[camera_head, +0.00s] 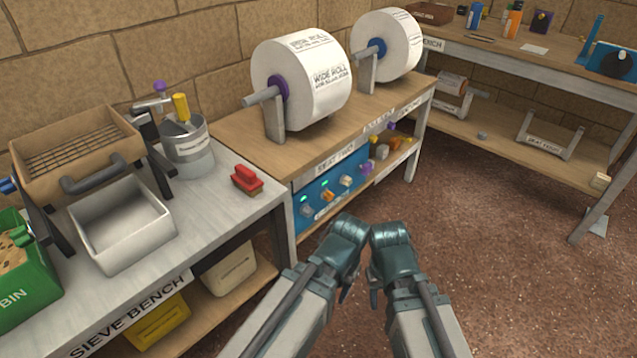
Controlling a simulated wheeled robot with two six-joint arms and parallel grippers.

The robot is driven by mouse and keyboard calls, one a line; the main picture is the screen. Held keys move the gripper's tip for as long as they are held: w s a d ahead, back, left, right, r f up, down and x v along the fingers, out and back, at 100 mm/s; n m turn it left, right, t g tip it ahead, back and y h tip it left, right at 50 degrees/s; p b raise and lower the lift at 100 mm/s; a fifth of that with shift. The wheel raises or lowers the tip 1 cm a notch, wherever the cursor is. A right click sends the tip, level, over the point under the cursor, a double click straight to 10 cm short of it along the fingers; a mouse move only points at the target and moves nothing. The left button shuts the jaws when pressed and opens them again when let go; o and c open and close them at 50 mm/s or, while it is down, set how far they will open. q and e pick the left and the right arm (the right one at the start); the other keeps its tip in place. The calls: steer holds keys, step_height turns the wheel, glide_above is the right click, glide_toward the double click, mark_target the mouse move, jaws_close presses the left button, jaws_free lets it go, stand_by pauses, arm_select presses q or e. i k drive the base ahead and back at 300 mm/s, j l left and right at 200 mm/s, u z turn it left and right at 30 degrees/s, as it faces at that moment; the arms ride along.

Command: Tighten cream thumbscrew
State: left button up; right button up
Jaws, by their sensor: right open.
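A blue panel (318,213) is set in the front of the wooden bench below the large rolls. It carries a row of small knobs and lit green spots. A pale, cream-looking knob (327,195) sits among the orange and grey ones; at this size I cannot tell for sure that it is the cream thumbscrew, or how tight it is. My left gripper (345,278) and my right gripper (378,285) hang side by side in front of the bench, below and right of the panel, apart from it. The right is open and empty. The left's fingers are partly hidden.
Two white rolls (318,85) stand on the wooden bench. The sieve bench (205,205) on the left holds a grey box (122,225), a metal pot (188,152) and a red block (246,180). A shelf bench (500,50) is at the back right.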

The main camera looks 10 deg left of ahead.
mark_target(345, 180)
steer(key=u, duration=3.2)
steer(key=k+l, duration=0.3)
steer(key=l, duration=0.25)
steer(key=k+l, duration=0.3)
steer(key=l, duration=0.3)
steer(key=k+l, duration=0.3)
steer(key=l, duration=0.25)
steer(key=k+l, duration=0.3)
steer(key=l, duration=0.3)
steer(key=k+l, duration=0.3)
steer(key=l, duration=0.25)
steer(key=k+l, duration=0.3)
steer(key=l, duration=0.3)
steer(key=k+l, duration=0.3)
steer(key=l, duration=0.25)
steer(key=k+l, duration=0.35)
steer(key=l, duration=0.25)
